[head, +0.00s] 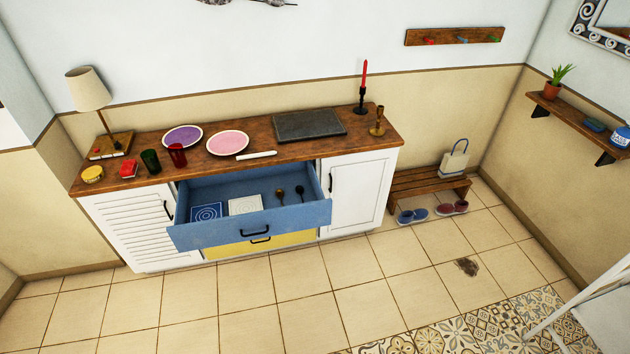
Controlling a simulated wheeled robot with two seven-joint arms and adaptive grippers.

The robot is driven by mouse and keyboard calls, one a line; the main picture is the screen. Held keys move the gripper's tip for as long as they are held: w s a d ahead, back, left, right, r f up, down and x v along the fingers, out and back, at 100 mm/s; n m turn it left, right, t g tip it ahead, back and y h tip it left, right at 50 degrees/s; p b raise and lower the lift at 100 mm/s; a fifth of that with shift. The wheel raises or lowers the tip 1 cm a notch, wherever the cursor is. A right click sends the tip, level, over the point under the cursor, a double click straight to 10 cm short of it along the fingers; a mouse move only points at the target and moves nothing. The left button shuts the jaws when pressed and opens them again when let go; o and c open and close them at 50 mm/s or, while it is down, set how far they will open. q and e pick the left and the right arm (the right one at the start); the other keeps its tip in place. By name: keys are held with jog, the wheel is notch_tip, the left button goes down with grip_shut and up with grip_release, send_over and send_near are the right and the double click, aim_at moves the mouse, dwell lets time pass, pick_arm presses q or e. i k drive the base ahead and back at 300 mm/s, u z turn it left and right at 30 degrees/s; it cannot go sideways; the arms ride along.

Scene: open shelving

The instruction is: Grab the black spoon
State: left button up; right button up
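A small black spoon (300,192) lies inside the open blue drawer (250,226), at the drawer's right end. A brown spoon (280,196) lies just to its left. The drawer is pulled out from the middle of a white cabinet with a wooden top. Neither of my grippers shows in the head view.
A blue patterned square (206,212) and a white square (245,205) lie in the drawer's left and middle. Plates, cups, a lamp (89,92), a dark slab (310,125) and candlesticks stand on the wooden top (265,155). The tiled floor (290,290) in front is clear.

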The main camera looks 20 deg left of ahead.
aim_at(299, 190)
jog(key=i, duration=1.2)
jog(key=z, duration=0.2)
